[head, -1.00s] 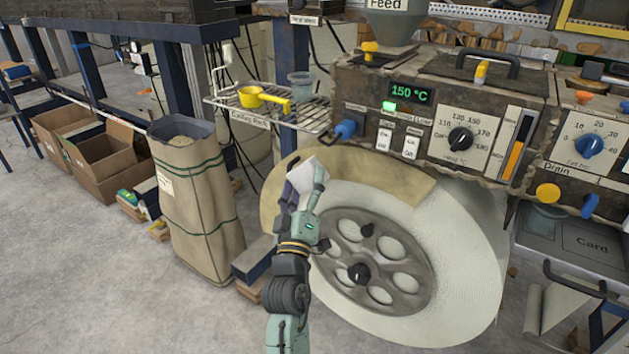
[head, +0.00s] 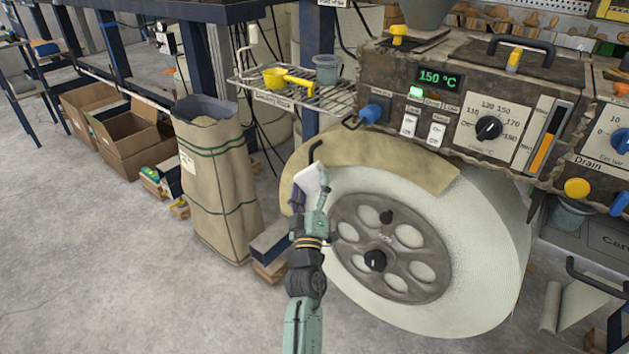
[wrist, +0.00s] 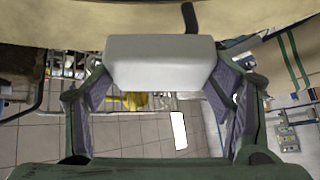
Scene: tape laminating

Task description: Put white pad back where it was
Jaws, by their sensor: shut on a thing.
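The white pad (wrist: 160,62) is held between the two fingers of my gripper (wrist: 163,90) in the wrist view. In the head view the white pad (head: 314,182) shows at the end of my arm. My gripper (head: 312,192) is shut on it, in front of the tan-covered upper left part of the large white roll (head: 480,240). I cannot tell whether the pad touches the roll.
The wire cooling rack (head: 330,100) stands above and behind my gripper, with a yellow scoop (head: 290,80) and a grey cup (head: 326,68) on it. A tall paper sack (head: 215,190) stands at left. The machine panel (head: 450,110) is above the roll. The floor at front left is clear.

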